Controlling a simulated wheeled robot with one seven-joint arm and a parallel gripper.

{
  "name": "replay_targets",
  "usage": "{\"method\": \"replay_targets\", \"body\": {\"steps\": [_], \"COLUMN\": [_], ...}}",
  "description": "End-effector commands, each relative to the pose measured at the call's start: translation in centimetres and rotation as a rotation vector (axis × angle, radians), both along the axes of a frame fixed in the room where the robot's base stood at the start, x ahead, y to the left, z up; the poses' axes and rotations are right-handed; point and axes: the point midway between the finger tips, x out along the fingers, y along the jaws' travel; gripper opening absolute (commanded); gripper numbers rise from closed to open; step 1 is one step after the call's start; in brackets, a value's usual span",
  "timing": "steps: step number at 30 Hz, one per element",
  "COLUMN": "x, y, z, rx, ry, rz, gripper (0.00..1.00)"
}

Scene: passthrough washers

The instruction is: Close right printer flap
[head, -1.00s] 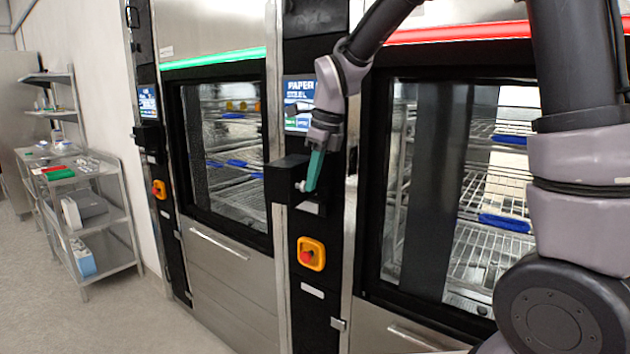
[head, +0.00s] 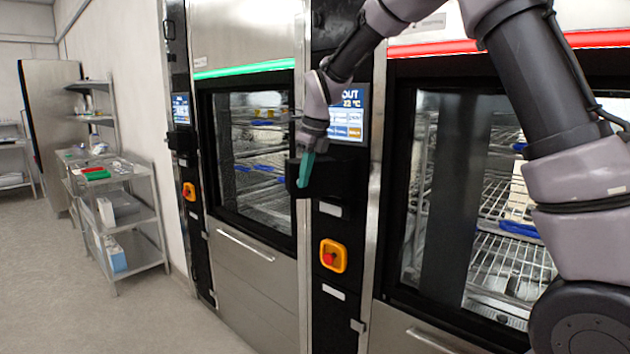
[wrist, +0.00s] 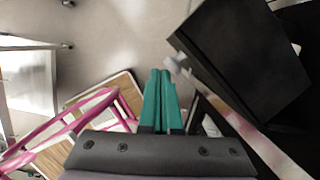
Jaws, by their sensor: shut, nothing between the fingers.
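The right printer (head: 343,163) is a black unit on the dark panel between the two washers, below a lit screen. Its black flap (head: 291,178) appears to stand out from the panel, partly hidden behind my fingers. In the wrist view a large black box-like part, likely the flap (wrist: 245,60), fills the upper right, with a small grey knob at its left edge. My gripper (head: 303,184) has teal fingers, shut and empty, pointing down in front of the flap. In the wrist view the fingertips (wrist: 161,72) are just left of the knob, apparently apart from it.
An orange emergency-stop button (head: 333,256) is below the printer. The left washer (head: 240,160) has a green light strip; the right washer (head: 480,200) has a red one. A steel shelf cart (head: 130,215) stands at the left. The floor before the left washer is clear.

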Motion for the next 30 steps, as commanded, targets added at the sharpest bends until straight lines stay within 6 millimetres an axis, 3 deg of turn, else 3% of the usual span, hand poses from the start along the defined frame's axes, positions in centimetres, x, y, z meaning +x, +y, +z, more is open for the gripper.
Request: {"method": "replay_targets", "body": {"steps": [5,10,24,30], "x": [1.9,3.8,9.4,11.0], "y": [1.4,2.4,3.2,3.1], "z": [0.0,-0.1,-0.1,0.0], "rx": [0.0,-0.001,-0.001,-0.001], "ry": [-0.001,-0.002,-0.001,-0.001], "rz": [0.0,-0.145,-0.146,-0.285], "gripper": [0.0,0.0,0.0,0.0]}}
